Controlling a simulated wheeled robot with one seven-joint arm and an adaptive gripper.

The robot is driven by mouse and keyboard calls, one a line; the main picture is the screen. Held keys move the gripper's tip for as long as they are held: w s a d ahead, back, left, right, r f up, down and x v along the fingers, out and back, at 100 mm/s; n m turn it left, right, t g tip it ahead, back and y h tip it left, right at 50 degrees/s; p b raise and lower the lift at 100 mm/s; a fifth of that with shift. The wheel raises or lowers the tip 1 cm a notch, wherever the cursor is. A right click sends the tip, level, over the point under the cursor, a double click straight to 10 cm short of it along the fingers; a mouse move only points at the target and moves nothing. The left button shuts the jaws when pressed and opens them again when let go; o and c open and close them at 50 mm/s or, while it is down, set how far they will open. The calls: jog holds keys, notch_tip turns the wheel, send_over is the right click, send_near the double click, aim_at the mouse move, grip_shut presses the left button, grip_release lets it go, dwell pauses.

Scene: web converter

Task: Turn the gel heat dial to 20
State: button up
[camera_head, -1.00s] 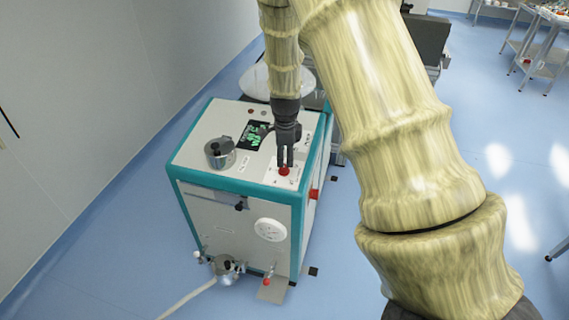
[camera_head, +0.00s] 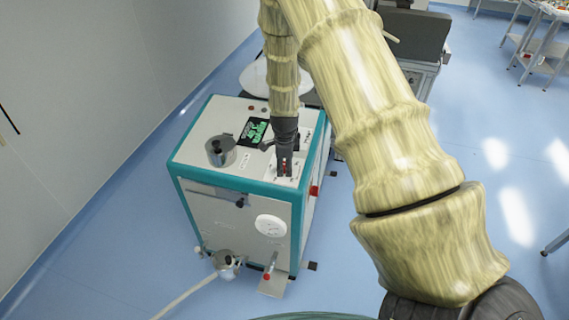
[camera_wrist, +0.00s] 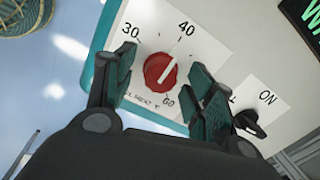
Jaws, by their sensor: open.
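A red round dial (camera_wrist: 160,71) with a white pointer line sits on a white plate marked 30, 40 and 60. The pointer slants to the upper right, roughly toward the 40 side. Text below the dial is partly hidden, and no 20 mark shows. My gripper (camera_wrist: 158,88) is open, with one finger left and one right of the dial; gaps show on both sides. In the head view my gripper (camera_head: 285,170) points down at the top front right corner of the machine (camera_head: 209,180), with a bit of red visible at its fingers.
A black switch (camera_wrist: 248,121) marked ON stands close to the right finger. A green-lettered display (camera_head: 254,132) and a metal pot (camera_head: 221,150) are on the machine's top. A red button (camera_head: 314,190) is on its right side. Open blue floor lies in front.

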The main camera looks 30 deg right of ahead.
jog(key=shift+w, duration=0.1)
jog(key=c, duration=1)
